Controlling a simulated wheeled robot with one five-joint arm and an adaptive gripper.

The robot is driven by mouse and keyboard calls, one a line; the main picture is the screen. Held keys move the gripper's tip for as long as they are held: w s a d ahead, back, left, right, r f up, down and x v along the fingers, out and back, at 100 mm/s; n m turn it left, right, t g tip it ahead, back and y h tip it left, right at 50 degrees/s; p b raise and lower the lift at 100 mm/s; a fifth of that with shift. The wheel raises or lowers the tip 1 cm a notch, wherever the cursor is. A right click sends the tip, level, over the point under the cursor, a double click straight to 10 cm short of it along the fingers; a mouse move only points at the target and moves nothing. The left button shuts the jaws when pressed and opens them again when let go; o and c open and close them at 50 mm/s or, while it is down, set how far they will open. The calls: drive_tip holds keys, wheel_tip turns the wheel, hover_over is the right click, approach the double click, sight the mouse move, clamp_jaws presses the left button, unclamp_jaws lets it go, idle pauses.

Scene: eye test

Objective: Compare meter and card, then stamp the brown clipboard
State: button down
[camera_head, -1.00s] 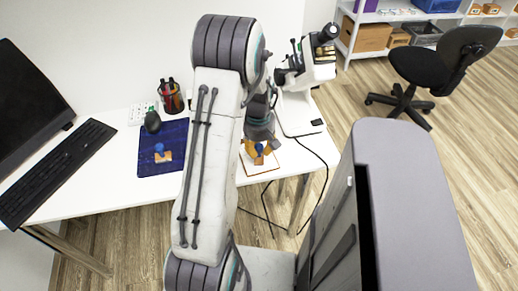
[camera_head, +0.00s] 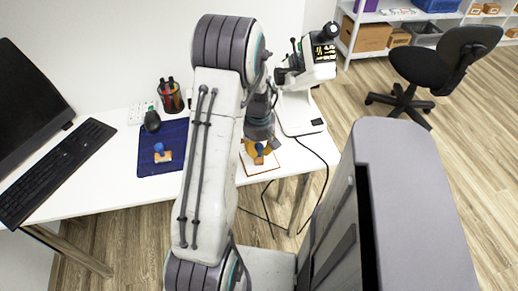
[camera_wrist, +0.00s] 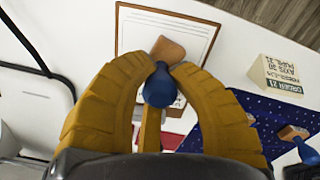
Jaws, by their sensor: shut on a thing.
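My gripper (camera_wrist: 160,72), with yellow fingers, is shut on the blue knob (camera_wrist: 159,88) of a stamp with a wooden base (camera_wrist: 168,50). The stamp is over the brown clipboard (camera_wrist: 213,27) and its white sheet; I cannot tell whether it touches the paper. The clipboard (camera_head: 250,172) also shows in the head view at the desk's front edge, partly behind my arm. The card (camera_wrist: 280,78) is a small tent with printed lines, only partly legible, in the wrist view.
A second blue-knobbed stamp (camera_head: 161,153) stands on a dark blue mat (camera_head: 150,168) left of my arm. A black cable hangs by the desk's right end.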

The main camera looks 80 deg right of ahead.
sight(258, 144)
idle(0.5)
drive_tip(key=shift+r+p, duration=2.5)
drive_tip(key=shift+r, duration=1.05)
drive_tip(key=shift+w, duration=0.2)
